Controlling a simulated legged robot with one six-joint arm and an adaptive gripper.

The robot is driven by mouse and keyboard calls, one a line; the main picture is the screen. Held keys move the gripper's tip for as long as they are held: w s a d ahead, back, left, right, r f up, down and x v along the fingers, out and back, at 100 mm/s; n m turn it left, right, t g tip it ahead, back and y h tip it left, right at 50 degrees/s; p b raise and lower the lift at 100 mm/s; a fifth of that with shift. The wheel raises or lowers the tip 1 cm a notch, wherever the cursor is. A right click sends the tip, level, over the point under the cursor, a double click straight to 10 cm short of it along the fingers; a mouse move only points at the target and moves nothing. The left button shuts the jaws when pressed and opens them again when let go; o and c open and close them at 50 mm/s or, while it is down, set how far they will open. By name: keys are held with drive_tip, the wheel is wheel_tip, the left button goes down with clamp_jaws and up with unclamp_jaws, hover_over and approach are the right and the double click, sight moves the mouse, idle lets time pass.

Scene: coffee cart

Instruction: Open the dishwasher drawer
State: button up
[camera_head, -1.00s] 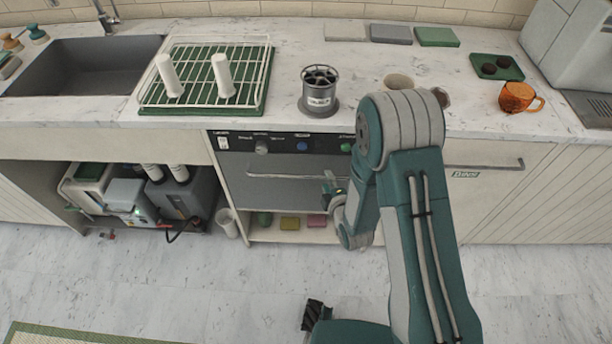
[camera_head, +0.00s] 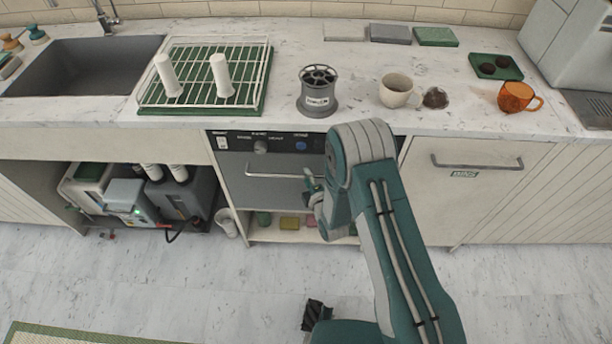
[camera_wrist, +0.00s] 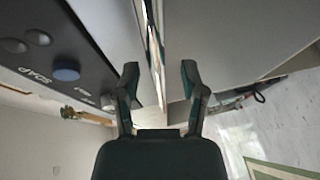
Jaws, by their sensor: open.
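The dishwasher drawer (camera_head: 235,190) is a grey front under the counter, below a dark control panel (camera_head: 240,142) with knobs and a blue button. Its horizontal bar handle (camera_head: 268,175) runs across the upper front, and my gripper and arm hide its right part. My gripper (camera_head: 308,178) is at the right part of the handle. In the wrist view my gripper (camera_wrist: 159,70) is open, with a narrow bright bar, apparently the handle (camera_wrist: 153,45), running between its two fingers. I cannot tell whether either finger touches it. The drawer looks shut.
An open shelf (camera_head: 265,232) with coloured items lies below the drawer. The counter above holds a drying rack (camera_head: 248,95), a grey canister (camera_head: 320,105), a white cup (camera_head: 396,98) and an orange mug (camera_head: 515,97).

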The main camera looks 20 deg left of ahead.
drive_tip(key=shift+w+a+f, duration=0.1)
drive_tip(key=shift+w+a, duration=0.15)
drive_tip(key=shift+w, duration=0.15)
drive_tip(key=shift+c, duration=0.4)
drive_tip(key=shift+a, duration=0.1)
clamp_jaws()
